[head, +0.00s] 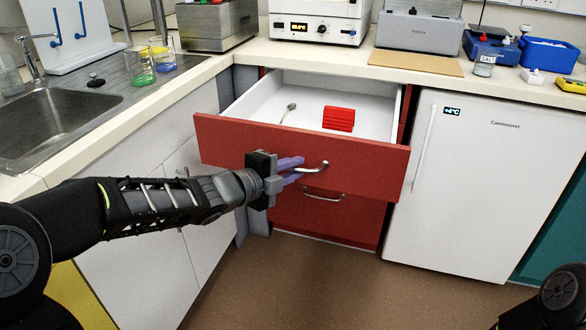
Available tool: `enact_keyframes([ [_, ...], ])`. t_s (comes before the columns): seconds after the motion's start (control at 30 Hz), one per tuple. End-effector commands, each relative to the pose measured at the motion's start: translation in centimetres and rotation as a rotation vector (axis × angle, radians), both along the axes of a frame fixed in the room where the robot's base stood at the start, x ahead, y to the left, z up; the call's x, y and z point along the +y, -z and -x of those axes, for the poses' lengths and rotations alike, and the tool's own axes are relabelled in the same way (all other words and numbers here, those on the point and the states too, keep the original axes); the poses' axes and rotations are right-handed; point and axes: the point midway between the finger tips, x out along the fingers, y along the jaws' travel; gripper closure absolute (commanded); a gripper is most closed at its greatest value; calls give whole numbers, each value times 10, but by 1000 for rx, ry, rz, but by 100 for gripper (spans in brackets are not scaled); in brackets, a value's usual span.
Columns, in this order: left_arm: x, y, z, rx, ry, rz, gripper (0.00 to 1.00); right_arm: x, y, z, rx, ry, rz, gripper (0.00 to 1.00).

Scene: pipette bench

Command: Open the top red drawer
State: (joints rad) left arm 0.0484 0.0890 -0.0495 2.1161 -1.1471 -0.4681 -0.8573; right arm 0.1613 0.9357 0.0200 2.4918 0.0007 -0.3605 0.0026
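The top red drawer (230,139) stands pulled well out of the cabinet, its white interior in view. A red ridged block (338,118) and a small spoon-like item (289,112) lie inside it. Its curved metal handle (318,168) is on the red front. My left gripper (297,170) is at the left part of this handle, its purple fingers close together and reaching to it. Whether the fingers clamp the handle is too small to tell. My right gripper is out of view; only a dark part of my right arm shows at the lower right.
A lower red drawer (340,215) with its own handle is shut below. A white fridge (475,185) stands close on the right, white cupboards (140,210) and a sink (60,120) on the left. The brown floor (300,285) in front is clear.

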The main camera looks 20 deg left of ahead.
Motion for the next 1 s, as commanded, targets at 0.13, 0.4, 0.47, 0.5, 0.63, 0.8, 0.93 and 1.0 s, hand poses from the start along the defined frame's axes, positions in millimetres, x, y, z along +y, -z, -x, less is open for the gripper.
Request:
enact_keyframes([
  [0.13, 1, -1, 2, -1, 0, 0, 81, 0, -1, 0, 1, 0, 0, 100],
  [0.4, 16, -12, 30, -1, -2, 0, 81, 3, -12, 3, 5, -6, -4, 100],
  [0.47, 21, -15, 39, -1, -3, -1, 81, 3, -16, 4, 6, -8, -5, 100],
  [0.5, 24, -16, 45, -1, -3, 0, 81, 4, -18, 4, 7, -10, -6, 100],
  [0.63, 31, -19, 60, -1, -2, 0, 81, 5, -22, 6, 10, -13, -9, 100],
  [0.8, 35, -19, 68, 0, -1, 1, 81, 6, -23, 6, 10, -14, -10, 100],
  [0.93, 34, -19, 68, 0, 0, 1, 81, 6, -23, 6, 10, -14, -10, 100],
  [1.0, 34, -19, 68, 0, 0, 1, 81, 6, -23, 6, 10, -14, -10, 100],
])
